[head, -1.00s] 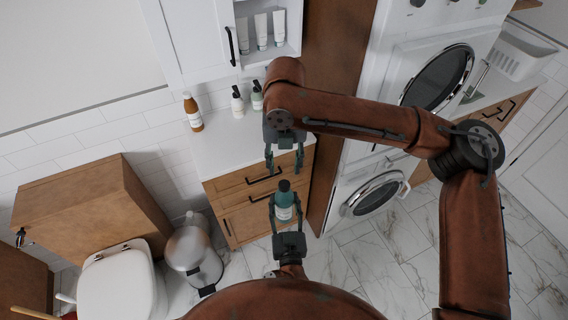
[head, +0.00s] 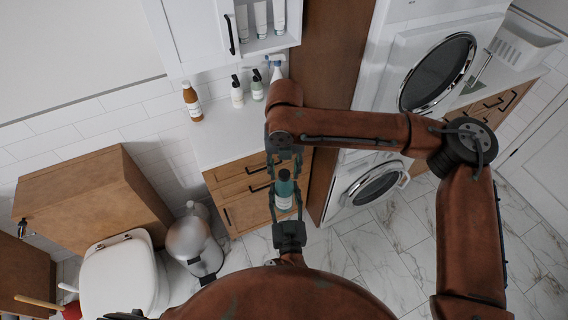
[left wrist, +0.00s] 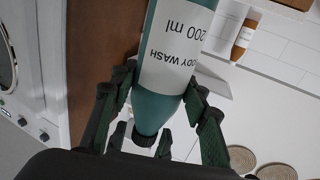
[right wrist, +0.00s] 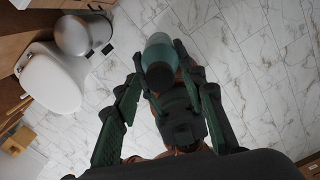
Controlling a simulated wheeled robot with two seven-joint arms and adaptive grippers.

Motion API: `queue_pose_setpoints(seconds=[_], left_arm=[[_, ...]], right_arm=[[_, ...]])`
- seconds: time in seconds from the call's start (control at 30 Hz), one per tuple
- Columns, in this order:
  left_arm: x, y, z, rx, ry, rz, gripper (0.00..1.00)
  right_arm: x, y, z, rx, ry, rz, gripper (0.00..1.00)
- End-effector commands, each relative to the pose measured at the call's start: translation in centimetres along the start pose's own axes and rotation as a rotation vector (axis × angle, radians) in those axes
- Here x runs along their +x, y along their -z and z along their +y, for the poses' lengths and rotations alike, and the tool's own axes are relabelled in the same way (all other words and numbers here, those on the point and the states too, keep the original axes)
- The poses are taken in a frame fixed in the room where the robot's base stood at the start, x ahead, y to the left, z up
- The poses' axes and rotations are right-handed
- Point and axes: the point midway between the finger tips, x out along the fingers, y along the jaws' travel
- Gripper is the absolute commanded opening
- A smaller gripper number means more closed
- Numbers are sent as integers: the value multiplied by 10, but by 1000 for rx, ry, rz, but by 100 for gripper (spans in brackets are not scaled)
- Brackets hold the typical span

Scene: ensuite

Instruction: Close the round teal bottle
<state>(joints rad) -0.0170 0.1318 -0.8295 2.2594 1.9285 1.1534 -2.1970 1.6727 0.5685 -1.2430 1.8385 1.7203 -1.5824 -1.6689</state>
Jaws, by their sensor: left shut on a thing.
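The teal bottle (head: 284,197), with a white body wash label (left wrist: 172,52), is upright. My left gripper (head: 288,208) is shut on its body; the bottle also fills the middle of the left wrist view. A dark cap (right wrist: 160,77) sits at the bottle's top; I cannot tell whether it is fully seated. My right gripper (head: 284,165) points down from above. Its fingers are spread on either side of the bottle's top, and the right wrist view shows it open. Whether a finger touches the cap is unclear.
Behind, a white counter (head: 222,148) over wooden drawers holds a brown bottle (head: 192,102), pump bottles and a spray bottle. A white toilet (head: 120,275) and a metal bin (head: 190,243) stand at left. Stacked machines (head: 437,72) stand at right. Marble floor is clear at right.

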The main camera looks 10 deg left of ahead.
Motion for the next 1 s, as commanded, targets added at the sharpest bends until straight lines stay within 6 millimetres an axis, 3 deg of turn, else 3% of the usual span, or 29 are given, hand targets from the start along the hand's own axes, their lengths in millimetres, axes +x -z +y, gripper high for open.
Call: queue_pose_setpoints(seconds=[0.3,0.87,1.0], left_arm=[[0,2,0,-1,0,3,0],[0,2,0,-1,0,3,0],[0,2,0,-1,0,3,0]], right_arm=[[2,0,0,0,0,0,38],[2,0,0,0,0,0,1],[2,0,0,1,0,0,0]])
